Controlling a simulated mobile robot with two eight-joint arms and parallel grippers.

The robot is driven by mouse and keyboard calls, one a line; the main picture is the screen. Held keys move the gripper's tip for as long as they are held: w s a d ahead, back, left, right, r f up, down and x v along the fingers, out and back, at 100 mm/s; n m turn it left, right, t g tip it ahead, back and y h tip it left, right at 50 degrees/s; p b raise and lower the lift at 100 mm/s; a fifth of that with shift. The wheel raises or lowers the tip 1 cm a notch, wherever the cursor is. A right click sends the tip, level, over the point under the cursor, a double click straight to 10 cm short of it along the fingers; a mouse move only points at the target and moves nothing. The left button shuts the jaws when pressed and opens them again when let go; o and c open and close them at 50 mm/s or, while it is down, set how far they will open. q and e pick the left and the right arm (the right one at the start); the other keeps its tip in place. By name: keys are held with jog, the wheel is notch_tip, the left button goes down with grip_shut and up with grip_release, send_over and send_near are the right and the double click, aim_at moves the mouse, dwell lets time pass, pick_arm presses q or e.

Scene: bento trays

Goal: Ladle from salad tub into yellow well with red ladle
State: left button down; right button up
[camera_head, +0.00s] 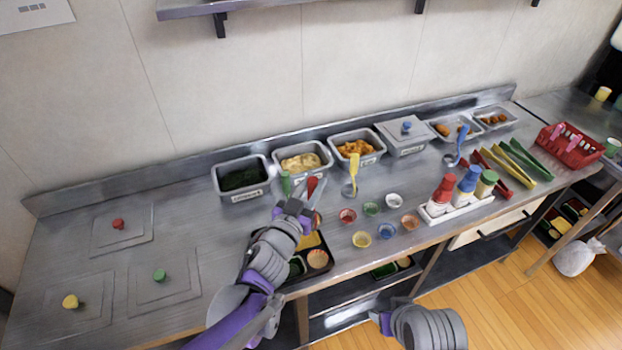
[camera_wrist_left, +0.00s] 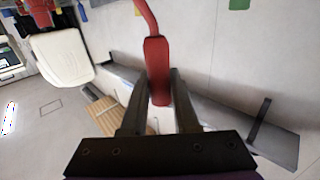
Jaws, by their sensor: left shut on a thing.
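My left gripper (camera_head: 303,200) is shut on the handle of the red ladle (camera_head: 311,186), above the counter and just behind the bento tray. In the left wrist view the red ladle handle (camera_wrist_left: 157,70) stands between the two fingers (camera_wrist_left: 160,100). The ladle's bowl is hidden in both views. A tub with pale yellow, salad-like food (camera_head: 301,162) stands behind the gripper, and a tub with dark green food (camera_head: 241,179) stands to its left. The dark bento tray (camera_head: 327,262) is partly hidden by my left arm; its yellow well (camera_head: 309,240) shows beside the arm.
A yellow ladle (camera_head: 353,176) and a green handle (camera_head: 285,183) stand near the gripper. Small coloured bowls (camera_head: 361,239) and a bottle caddy (camera_head: 458,207) are to the right. Square lids (camera_head: 118,231) lie on the left. Part of my right arm shows at the bottom.

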pick_arm(q)
jog(key=shift+f, duration=0.95)
jog(key=w+a+f+n+b, duration=0.3)
jog(key=a+f+n+b, duration=0.1)
jog(key=a+n+b, duration=0.2)
jog(key=w+a+f+n+b, duration=0.3)
jog(key=a+f+n+b, duration=0.2)
jog(key=a+n+b, duration=0.2)
jog(key=shift+w+f+n+b, duration=0.3)
jog(key=shift+w+n+b, duration=0.05)
jog(key=shift+n, duration=0.55)
pick_arm(e)
notch_tip(320, 180, down, 16)
jog(key=s, duration=0.2)
jog(key=shift+s+r+g, duration=0.2)
jog(key=shift+g, duration=0.1)
pick_arm(q)
jog(key=shift+a, duration=0.1)
pick_arm(e)
jog(key=shift+w, duration=0.1)
